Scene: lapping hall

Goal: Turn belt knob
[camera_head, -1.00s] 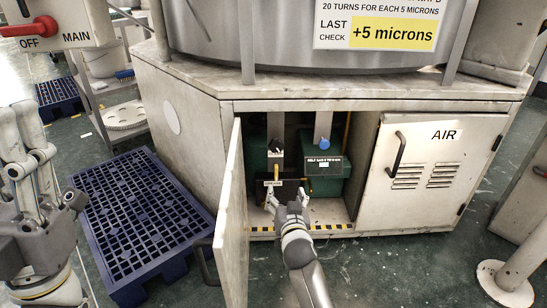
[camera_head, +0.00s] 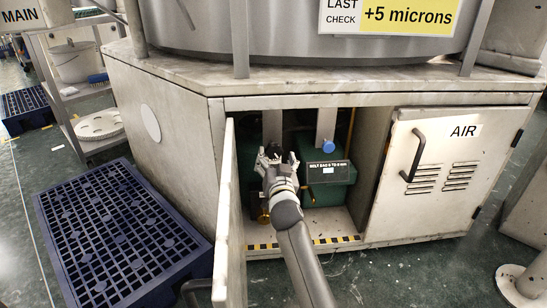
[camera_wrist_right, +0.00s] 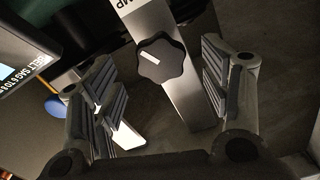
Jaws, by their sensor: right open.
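In the right wrist view a black lobed knob (camera_wrist_right: 162,60) with a white pointer line sits on a pale metal post (camera_wrist_right: 180,95). Its label is cut off and ends in "MP". My right gripper (camera_wrist_right: 165,95) is open, with its fingers on either side of the post and knob. In the head view my right gripper (camera_head: 277,159) is inside the open cabinet and hides this knob. A blue knob (camera_head: 328,147) stands to its right, above a dark display panel (camera_head: 328,170) marked "BELT SAG". Part of the blue knob shows in the right wrist view (camera_wrist_right: 55,108). My left gripper is out of view.
The open cabinet door (camera_head: 230,225) stands close left of my right arm. The closed "AIR" door (camera_head: 445,180) is at right. A striped sill (camera_head: 335,240) edges the opening. A blue pallet (camera_head: 120,235) lies on the floor at left.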

